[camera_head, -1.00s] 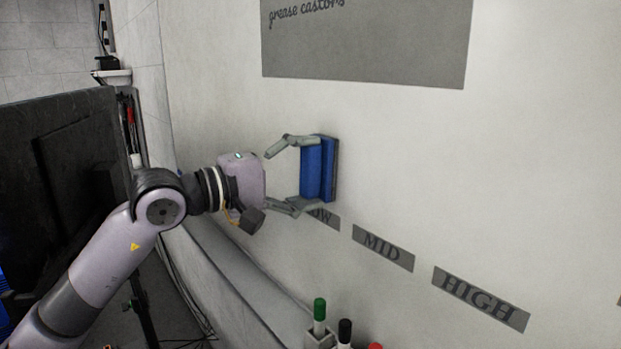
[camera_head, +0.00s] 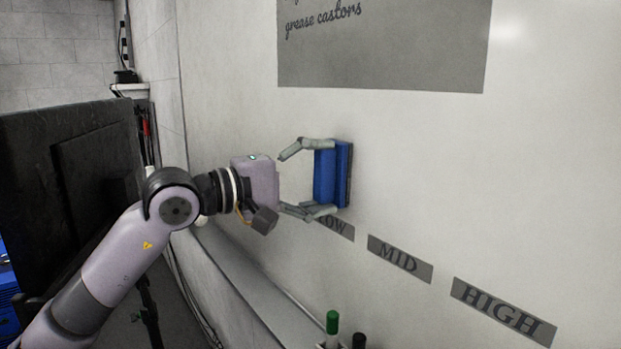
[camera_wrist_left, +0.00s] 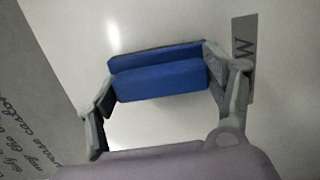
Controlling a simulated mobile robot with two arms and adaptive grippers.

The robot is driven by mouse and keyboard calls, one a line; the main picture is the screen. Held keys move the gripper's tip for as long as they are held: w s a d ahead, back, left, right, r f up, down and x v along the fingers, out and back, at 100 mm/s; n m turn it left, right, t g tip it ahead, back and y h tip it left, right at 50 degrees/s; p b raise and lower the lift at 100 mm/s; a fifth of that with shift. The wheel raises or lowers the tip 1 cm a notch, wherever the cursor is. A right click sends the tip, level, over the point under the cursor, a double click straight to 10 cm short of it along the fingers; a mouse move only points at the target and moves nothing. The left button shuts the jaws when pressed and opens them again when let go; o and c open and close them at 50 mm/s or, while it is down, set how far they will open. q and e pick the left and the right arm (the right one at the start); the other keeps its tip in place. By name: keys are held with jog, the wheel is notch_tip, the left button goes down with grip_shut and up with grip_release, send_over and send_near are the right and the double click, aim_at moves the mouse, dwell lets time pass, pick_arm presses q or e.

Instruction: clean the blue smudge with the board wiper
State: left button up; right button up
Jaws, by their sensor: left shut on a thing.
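The board wiper (camera_head: 330,174) is a blue block with a dark face turned to the whiteboard (camera_head: 420,150). My left gripper (camera_head: 320,178) is shut on it, one finger at its top end and one at its bottom end. The wiper is upright at the board, above the LOW label; I cannot tell if its face touches. In the left wrist view the wiper (camera_wrist_left: 158,78) sits between both fingertips (camera_wrist_left: 160,82). No blue smudge shows on the visible board; the part behind the wiper is hidden. My right gripper is not in view.
A grey panel with writing (camera_head: 385,45) is above the wiper. The MID (camera_head: 399,259) and HIGH (camera_head: 503,311) labels run to the lower right. A green-capped marker (camera_head: 332,322) and a black-capped one (camera_head: 358,341) stand below. A dark screen (camera_head: 70,190) is at the left.

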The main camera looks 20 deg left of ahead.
pick_arm(q)
jog(key=shift+s+d+b, duration=0.4)
jog(key=shift+s+d, duration=0.3)
jog(key=shift+d, duration=0.2)
jog(key=shift+s+d+b, duration=0.35)
jog(key=shift+s+d, duration=0.35)
jog(key=shift+d, duration=0.15)
jog(key=shift+s+d+f+b, duration=0.15)
jog(key=shift+s+d+b, duration=0.35)
jog(key=shift+d, duration=0.2)
jog(key=shift+s+d, duration=0.55)
jog(key=shift+d, duration=0.1)
jog(key=shift+b, duration=0.5)
jog(key=shift+w+a+b, duration=0.25)
jog(key=shift+w+a, duration=0.55)
jog(key=shift+a, duration=0.25)
jog(key=shift+w+a+b, duration=0.2)
jog(key=shift+w+a, duration=0.6)
jog(key=shift+a, duration=0.2)
jog(key=w+a, duration=0.1)
jog(key=a, duration=0.1)
jog(key=w+a, duration=0.2)
jog(key=shift+w+a, duration=0.15)
jog(key=shift+w, duration=0.05)
